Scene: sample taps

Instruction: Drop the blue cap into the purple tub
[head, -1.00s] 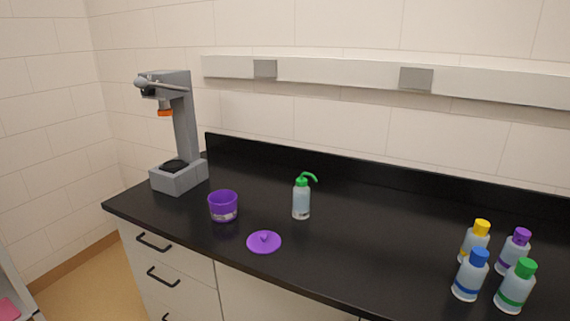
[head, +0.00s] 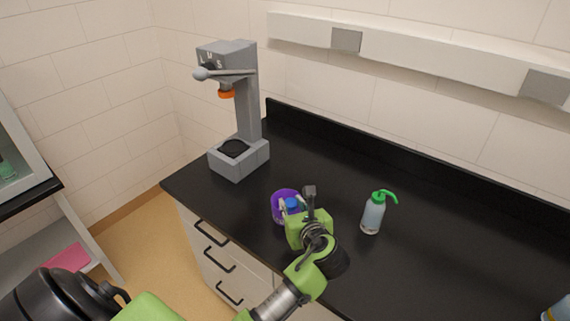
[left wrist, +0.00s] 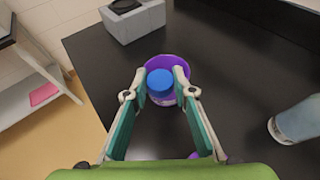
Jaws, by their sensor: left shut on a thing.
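The purple tub (head: 277,209) stands on the black bench, partly hidden behind my left gripper (head: 301,197) in the head view. In the left wrist view the tub's purple rim (left wrist: 181,64) shows around and behind the blue cap. The blue cap (left wrist: 160,82) is between my left fingertips (left wrist: 159,72), over the tub's opening. It also shows in the head view (head: 292,203). My left gripper is shut on it. A pale surface shows below the cap; I cannot tell what it belongs to. My right gripper is not in view.
A green-topped wash bottle (head: 373,214) stands to the right of the tub. A grey press-like stand (head: 240,163) is behind it at the left. A small purple piece (left wrist: 193,155) shows low in the wrist view.

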